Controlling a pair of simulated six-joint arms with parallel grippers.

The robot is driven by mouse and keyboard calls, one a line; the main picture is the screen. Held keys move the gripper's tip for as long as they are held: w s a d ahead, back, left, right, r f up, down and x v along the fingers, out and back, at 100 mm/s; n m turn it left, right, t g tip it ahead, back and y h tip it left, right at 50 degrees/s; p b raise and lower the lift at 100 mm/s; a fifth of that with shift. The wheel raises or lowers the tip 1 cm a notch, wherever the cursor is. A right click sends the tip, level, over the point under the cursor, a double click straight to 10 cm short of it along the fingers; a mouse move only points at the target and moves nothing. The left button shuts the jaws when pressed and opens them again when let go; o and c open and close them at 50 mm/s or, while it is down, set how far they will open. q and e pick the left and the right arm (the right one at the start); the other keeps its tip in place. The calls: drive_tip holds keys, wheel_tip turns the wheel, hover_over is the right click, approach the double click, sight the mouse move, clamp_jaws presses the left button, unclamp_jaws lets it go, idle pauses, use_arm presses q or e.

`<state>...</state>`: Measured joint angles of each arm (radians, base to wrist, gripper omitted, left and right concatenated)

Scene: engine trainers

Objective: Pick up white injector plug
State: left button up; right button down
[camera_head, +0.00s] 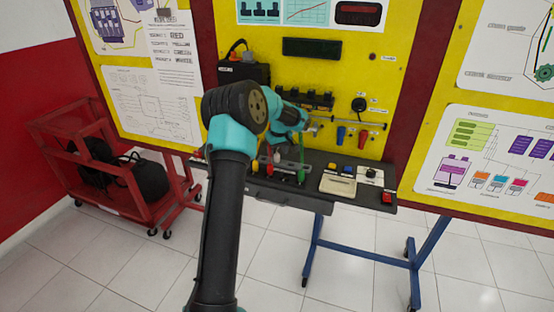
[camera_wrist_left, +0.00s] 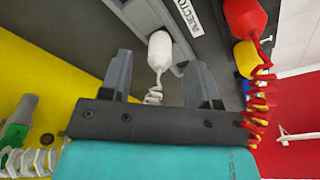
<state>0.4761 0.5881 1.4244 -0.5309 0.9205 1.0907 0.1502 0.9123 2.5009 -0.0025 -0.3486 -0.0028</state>
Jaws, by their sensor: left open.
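The white injector plug (camera_wrist_left: 160,50) shows in the left wrist view, with a coiled white cord trailing from it toward the gripper's base. It lies by a grey strip lettered "INJECTOR". My left gripper (camera_wrist_left: 158,64) is open, with one finger on each side of the plug and a visible gap to both. In the head view my left arm reaches to the yellow panel, and its wrist (camera_head: 290,117) is in front of the board. I cannot make out the fingers clearly there. My right gripper is in neither view.
A red plug (camera_wrist_left: 245,16) and a yellow plug (camera_wrist_left: 246,58) with coiled cords are close on the right in the wrist view. A green plug (camera_wrist_left: 18,122) is at left. A red cart (camera_head: 118,172) stands left of the trainer's dark shelf (camera_head: 270,196).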

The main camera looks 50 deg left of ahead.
sight(277, 153)
use_arm(q)
drive_tip(key=shift+a+f, duration=0.2)
drive_tip(key=shift+f, duration=1.35)
drive_tip(key=shift+c, duration=0.2)
drive_tip(key=c, duration=1)
drive_tip(key=shift+o, duration=0.2)
drive_tip(key=shift+r, duration=0.15)
drive_tip(key=shift+w+r, duration=0.1)
drive_tip(key=shift+r, duration=1.55)
drive_tip(key=s+d+r, duration=0.1)
drive_tip(key=s+d, duration=0.9)
drive_tip(key=d, duration=0.2)
drive_tip(key=shift+s+r, duration=0.25)
drive_tip(key=shift+s, duration=0.05)
drive_tip(key=w+a+r, duration=0.2)
drive_tip(key=w, duration=0.4)
drive_tip(key=shift+w+a+r, duration=0.2)
drive_tip(key=shift+a+r, duration=0.05)
drive_tip(key=shift+a, duration=0.15)
